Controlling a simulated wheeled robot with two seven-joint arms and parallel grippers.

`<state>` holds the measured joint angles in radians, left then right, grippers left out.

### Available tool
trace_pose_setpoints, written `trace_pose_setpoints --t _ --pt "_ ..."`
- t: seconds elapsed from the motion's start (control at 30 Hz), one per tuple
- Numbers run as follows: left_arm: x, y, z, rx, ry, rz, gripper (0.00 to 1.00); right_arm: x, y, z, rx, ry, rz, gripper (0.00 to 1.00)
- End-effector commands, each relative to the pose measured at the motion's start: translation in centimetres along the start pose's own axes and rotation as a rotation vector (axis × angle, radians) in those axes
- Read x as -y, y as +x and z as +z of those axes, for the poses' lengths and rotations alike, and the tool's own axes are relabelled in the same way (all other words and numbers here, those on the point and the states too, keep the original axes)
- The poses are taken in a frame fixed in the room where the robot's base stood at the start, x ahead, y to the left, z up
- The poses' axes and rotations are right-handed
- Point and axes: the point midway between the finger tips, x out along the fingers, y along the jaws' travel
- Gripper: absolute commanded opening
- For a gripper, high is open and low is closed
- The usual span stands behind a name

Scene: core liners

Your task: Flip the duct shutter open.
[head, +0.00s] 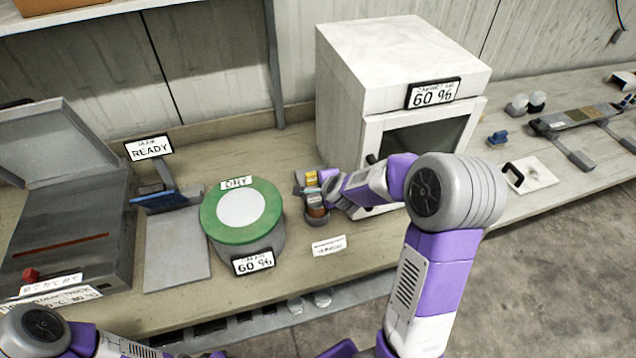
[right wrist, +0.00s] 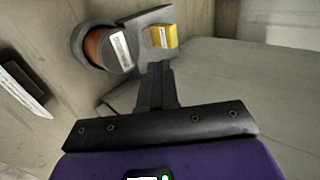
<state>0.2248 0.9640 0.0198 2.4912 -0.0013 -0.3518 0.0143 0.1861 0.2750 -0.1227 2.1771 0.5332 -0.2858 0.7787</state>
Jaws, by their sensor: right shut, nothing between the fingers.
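No part is clearly marked as the duct shutter, and I cannot tell which piece it is. A small grey fixture (head: 300,180) stands on the bench left of the white cabinet. It carries a yellow block (right wrist: 163,37) and a brown-orange cylinder (right wrist: 104,48) with a white label, seated in a dark grey round holder (right wrist: 78,38). My right gripper (right wrist: 155,75) is shut and empty, its fingertips close to the fixture's grey plate; I cannot tell if they touch. In the head view the right gripper (head: 328,180) is beside the fixture, partly hiding it. My left gripper is outside the picture.
The white cabinet (head: 385,65) with a "60 %" display stands just right of the fixture. A green-rimmed drum (head: 265,205) stands to the left. A small label card (head: 329,245) lies in front. A black-handled plate (head: 530,176) lies right. The bench front is mostly clear.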

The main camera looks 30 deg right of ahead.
Motion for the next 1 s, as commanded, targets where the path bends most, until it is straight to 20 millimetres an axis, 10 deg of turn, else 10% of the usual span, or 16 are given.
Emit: trace_pose_setpoints --t 0.5,1.0 --pt "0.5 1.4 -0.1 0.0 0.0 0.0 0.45 -0.2 8.4 0.0 0.0 -0.001 0.002 0.0" --pt "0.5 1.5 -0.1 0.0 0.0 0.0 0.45 -0.1 9.6 0.0 0.0 0.0 0.001 0.0"
